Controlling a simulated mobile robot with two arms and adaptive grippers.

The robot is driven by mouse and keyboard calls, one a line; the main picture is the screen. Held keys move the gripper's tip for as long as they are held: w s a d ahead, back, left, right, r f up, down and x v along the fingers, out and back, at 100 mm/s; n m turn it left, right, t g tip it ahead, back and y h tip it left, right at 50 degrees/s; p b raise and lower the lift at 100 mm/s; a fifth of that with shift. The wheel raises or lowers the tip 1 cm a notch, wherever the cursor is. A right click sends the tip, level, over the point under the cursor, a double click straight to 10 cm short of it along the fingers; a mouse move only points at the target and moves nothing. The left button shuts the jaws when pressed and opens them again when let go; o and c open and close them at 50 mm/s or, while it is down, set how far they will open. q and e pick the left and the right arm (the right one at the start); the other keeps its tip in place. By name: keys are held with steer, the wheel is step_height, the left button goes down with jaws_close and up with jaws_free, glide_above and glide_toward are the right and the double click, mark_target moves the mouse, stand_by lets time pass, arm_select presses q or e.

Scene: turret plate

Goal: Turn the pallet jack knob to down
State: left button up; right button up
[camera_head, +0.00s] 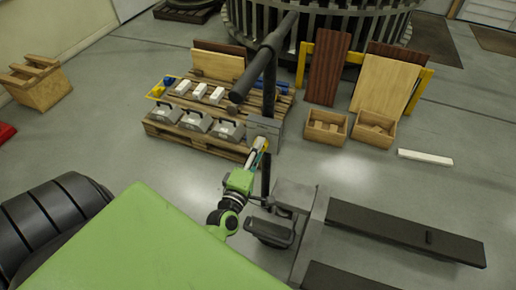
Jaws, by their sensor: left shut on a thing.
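The black pallet jack stands in the middle, with its thick T-bar handle (265,60) raised towards me on a dark column. A grey box (264,127) sits on the column below the handle. My left gripper (260,146) is at the lower edge of this box and shut on the pallet jack knob. The knob itself is hidden by the gripper, so its setting cannot be told. The jack's base and forks (400,230) rest on the floor at lower right. My right gripper is not in view.
A wooden pallet (185,137) behind holds grey cases (195,121), white blocks and blue items. Two wooden crates (326,127) and leaning boards (327,68) stand at back right. A white bar (425,157) lies on the floor. Floor at right is mostly clear.

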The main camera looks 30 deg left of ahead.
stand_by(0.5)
arm_select(q)
steer(key=o, duration=1.1)
steer(key=shift+w, duration=0.1)
steer(key=v, duration=1.2)
